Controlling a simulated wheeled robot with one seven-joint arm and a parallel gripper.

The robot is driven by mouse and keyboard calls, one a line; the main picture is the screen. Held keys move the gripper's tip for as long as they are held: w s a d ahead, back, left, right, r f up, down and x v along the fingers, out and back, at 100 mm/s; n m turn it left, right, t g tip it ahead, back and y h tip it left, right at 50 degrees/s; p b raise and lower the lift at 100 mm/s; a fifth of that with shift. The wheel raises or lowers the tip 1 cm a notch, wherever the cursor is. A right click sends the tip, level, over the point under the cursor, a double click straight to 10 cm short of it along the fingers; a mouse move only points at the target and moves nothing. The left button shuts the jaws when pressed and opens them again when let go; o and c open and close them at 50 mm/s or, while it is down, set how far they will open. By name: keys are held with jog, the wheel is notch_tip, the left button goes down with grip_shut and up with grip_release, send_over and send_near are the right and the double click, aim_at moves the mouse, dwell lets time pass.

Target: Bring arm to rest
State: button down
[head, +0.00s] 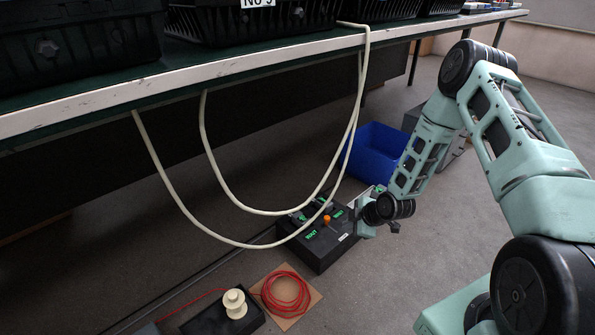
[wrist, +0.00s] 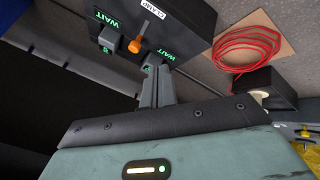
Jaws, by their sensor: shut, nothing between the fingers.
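My teal arm (head: 440,130) reaches down from the right in the head view, bent at its elbow. My gripper (wrist: 157,88) shows in the wrist view with its grey fingers together and nothing between them. In the head view the gripper (head: 366,226) is low, beside the right end of a black control box (head: 322,250). The box has an orange knob (head: 327,219) and green lit "WAIT" displays; it also shows in the wrist view (wrist: 185,20), just beyond the fingertips. I cannot tell whether the fingers touch it.
A green-topped bench (head: 150,83) with black crates (head: 75,45) runs across the upper left. Pale cable loops (head: 215,180) hang from its edge near the box.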

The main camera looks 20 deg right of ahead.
jog(key=s+a+r+m+g+p, duration=0.1)
jog(key=s+a+r+g+p, duration=0.15)
jog(key=a+r, duration=0.85)
jog(key=s+a+r+m+g+p, duration=0.15)
jog(key=s+a+r, duration=0.25)
jog(key=a+r, duration=0.7)
jog(key=s+a+r+m+g+h+p, duration=0.1)
jog(key=s+a+r+g+p, duration=0.1)
jog(key=s+r, duration=0.9)
jog(key=s+a+r+m+g+h+p, duration=0.1)
jog(key=s+a+r+m+p, duration=0.1)
jog(key=s+r, duration=0.85)
notch_tip(320, 180, up, 36)
jog(key=s+p, duration=0.2)
jog(key=p, duration=3.5)
jog(key=shift+s+a+f+p, duration=0.15)
jog(key=shift+a+f+p, duration=0.05)
jog(key=shift+p, duration=0.2)
jog(key=shift+f, duration=0.1)
